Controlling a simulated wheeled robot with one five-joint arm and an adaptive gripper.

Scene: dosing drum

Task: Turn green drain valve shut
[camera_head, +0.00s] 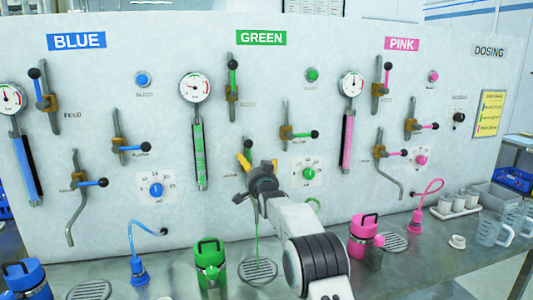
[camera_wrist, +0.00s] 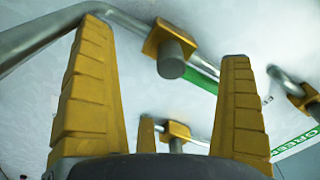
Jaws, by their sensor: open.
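The green drain valve is mostly hidden behind my gripper (camera_head: 258,163) in the head view. In the wrist view a brass valve body with a grey round stem (camera_wrist: 171,58) is ahead of my fingers, on a bent grey pipe. Its green lever (camera_wrist: 202,80) runs down and right toward my right finger, which hides its far end. My gripper (camera_wrist: 165,95) is open, with its yellow fingers wide apart and nothing seen held between them. I cannot tell whether a finger touches the lever. In the head view a thin green stream (camera_head: 257,240) hangs below my gripper.
A green level tube (camera_head: 199,155), a green dial (camera_head: 309,174) and another green-lever valve (camera_head: 288,134) are close by on the panel.

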